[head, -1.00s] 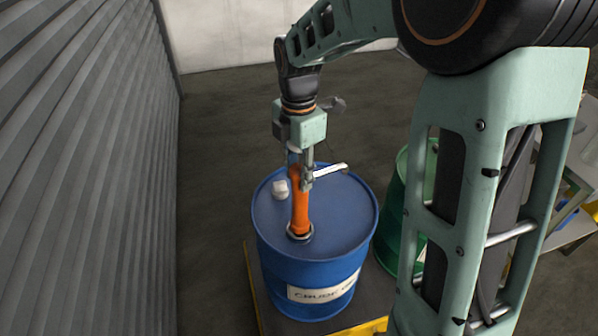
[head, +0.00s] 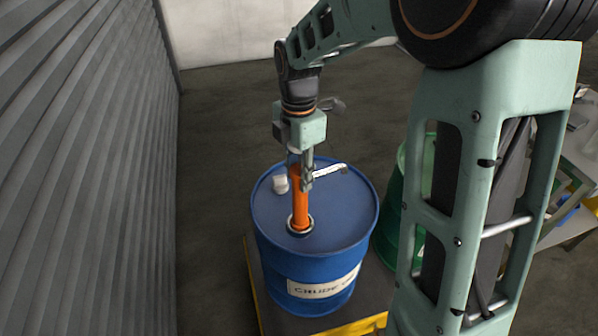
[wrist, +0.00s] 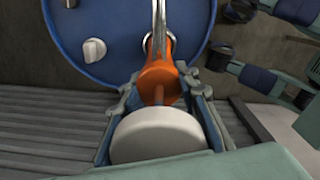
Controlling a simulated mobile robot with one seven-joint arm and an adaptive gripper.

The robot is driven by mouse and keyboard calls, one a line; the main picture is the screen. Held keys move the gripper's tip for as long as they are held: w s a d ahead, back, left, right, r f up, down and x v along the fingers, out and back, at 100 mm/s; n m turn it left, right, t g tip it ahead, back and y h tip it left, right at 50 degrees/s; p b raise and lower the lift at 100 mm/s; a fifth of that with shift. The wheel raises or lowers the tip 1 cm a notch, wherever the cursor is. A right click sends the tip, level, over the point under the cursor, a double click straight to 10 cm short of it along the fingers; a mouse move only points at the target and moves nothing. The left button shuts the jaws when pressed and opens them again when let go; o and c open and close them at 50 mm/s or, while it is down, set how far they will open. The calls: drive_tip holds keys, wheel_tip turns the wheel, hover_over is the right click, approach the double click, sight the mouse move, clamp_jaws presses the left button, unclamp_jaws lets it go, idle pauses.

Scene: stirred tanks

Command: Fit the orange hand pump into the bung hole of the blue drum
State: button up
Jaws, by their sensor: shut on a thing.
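The orange hand pump (head: 301,205) stands upright over the bung hole (head: 300,225) on the near side of the blue drum (head: 305,265). My gripper (head: 305,182) is shut on the pump's upper part from above. A silver spout points right over the lid.
A white cap (head: 281,184) sits on the lid left of the pump. A green drum (head: 400,230) stands close on the right, partly behind my arm. A ribbed wall (head: 80,170) runs along the left. Both drums stand on a yellow-edged platform (head: 355,328).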

drive_tip(key=o, duration=1.1)
wheel_tip(320, 180, up, 12)
drive_tip(key=shift+a, duration=0.1)
